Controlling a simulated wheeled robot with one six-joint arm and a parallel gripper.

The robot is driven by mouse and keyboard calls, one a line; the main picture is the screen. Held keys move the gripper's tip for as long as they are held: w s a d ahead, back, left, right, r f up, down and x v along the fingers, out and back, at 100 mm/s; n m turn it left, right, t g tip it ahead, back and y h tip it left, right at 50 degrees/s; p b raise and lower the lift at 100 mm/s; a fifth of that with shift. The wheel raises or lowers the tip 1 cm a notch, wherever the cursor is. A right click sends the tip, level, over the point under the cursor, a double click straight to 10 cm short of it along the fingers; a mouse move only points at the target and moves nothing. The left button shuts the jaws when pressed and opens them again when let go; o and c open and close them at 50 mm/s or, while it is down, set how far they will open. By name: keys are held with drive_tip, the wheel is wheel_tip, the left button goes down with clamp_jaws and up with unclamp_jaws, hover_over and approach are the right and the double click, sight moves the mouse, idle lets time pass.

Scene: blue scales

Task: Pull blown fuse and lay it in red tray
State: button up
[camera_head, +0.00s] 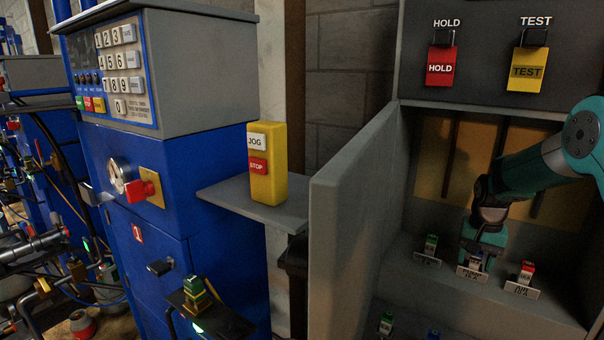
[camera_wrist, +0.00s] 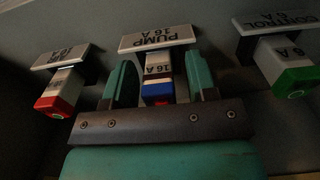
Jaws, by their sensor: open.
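Three fuses stand in a row in the open grey cabinet: a green-ended one (camera_head: 431,243) at CONTROL 6 A, one at PUMP 16 A (camera_head: 475,262), and a red-ended one (camera_head: 526,270) at the right. In the wrist view the PUMP fuse (camera_wrist: 157,88) has a blue end. The red-ended fuse (camera_wrist: 58,97) is left of it and the green-ended one (camera_wrist: 287,70) right. My gripper (camera_head: 482,240) is open, its teal fingers (camera_wrist: 160,72) on either side of the PUMP fuse. I cannot tell whether they touch it. No red tray shows.
The cabinet door (camera_head: 352,210) stands open left of my arm. A shelf (camera_head: 220,195) with a yellow JOG/STOP box (camera_head: 266,185) is beyond it. More fuses, green-ended (camera_head: 386,322) and blue-ended (camera_head: 433,334), sit low in the cabinet. HOLD (camera_head: 440,68) and TEST (camera_head: 527,71) tags hang above.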

drive_tip(key=shift+c, duration=0.2)
clamp_jaws()
drive_tip(key=shift+r+p, duration=0.2)
drive_tip(key=shift+p, duration=0.1)
drive_tip(key=shift+r+p, duration=2.25)
drive_tip(key=shift+r, duration=0.7)
